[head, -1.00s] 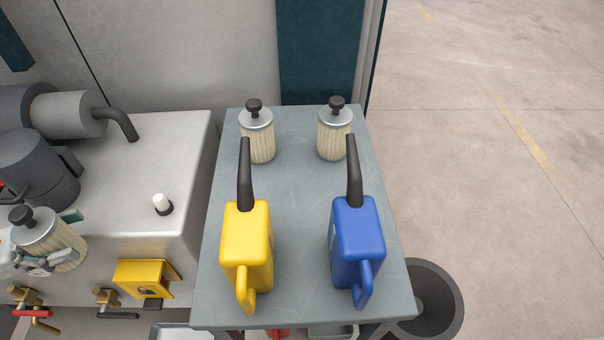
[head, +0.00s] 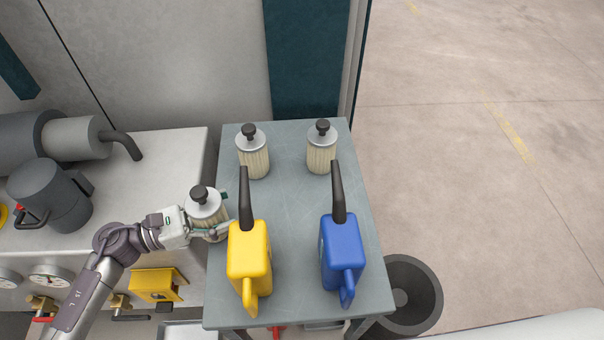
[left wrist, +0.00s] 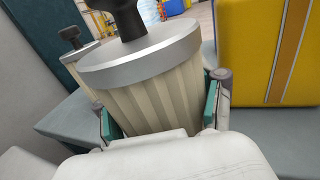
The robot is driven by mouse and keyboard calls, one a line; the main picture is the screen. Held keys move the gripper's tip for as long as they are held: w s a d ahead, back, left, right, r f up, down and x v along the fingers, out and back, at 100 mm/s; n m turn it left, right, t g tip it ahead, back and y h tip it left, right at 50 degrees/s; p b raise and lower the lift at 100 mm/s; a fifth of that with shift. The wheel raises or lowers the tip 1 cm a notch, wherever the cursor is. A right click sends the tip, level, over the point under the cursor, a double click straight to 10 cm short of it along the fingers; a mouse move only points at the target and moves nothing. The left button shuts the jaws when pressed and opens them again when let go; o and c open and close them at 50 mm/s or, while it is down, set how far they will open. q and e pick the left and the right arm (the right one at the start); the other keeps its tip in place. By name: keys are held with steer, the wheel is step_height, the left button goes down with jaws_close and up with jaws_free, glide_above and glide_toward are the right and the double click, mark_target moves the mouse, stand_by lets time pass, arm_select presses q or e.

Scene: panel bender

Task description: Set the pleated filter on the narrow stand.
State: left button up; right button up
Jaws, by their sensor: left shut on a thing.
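My left gripper (head: 208,227) is shut on a pleated filter (head: 207,210), a cream ribbed cylinder with a silver cap and black knob. In the head view it is held at the left edge of the narrow grey stand (head: 296,215), left of the yellow can. In the left wrist view the filter (left wrist: 155,90) fills the middle, with the green finger pads on both sides of it. Its underside is hidden, so I cannot tell whether it touches the stand. Two like filters stand at the back of the stand, one left (head: 253,158) and one right (head: 321,152). My right gripper is not in view.
A yellow can (head: 249,258) and a blue can (head: 341,250) with dark spouts stand at the stand's front. The stand's middle is clear. A machine bench (head: 140,190) adjoins on the left. A dark round bin (head: 425,275) is at the right.

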arm_select(q)
steer(key=p+x, duration=0.3)
steer(key=x, duration=0.9)
steer(key=shift+d+r, duration=0.1)
steer(key=shift+d, duration=0.2)
steer(key=shift+w+d, duration=0.2)
steer(key=shift+d, duration=0.1)
steer(key=p+x, duration=0.1)
steer(key=x, duration=0.3)
steer(key=shift+d, duration=0.1)
steer(key=shift+d+f, duration=0.15)
steer(key=shift+f, duration=0.3)
steer(key=o, duration=1.3)
